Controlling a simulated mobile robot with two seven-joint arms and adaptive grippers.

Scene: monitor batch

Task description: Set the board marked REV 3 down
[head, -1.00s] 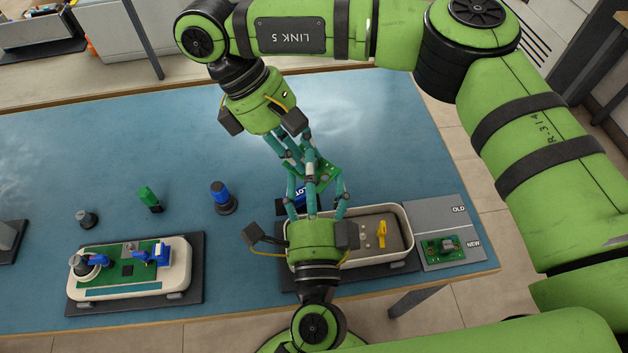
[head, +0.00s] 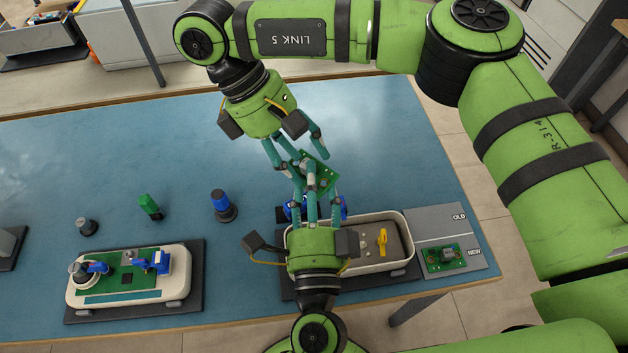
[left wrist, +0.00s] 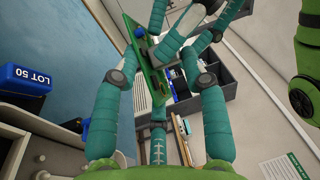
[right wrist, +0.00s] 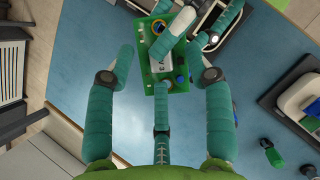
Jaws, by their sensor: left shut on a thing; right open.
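My left gripper (head: 317,186), reaching up from the bottom, is shut on this board. The board shows edge-on in the left wrist view (left wrist: 143,62). In the right wrist view the board (right wrist: 153,78) shows its face with a white part or label. My right gripper (head: 295,146), coming down from the top, is open around the board's far side. Another green board (head: 432,261) lies on the grey NEW area of the mat.
The grey OLD area (head: 440,219) is empty. The white tray (head: 408,236) holds a yellow part and small bits. A white housing (head: 180,280) with a board stands left. Several small items stand mid-table.

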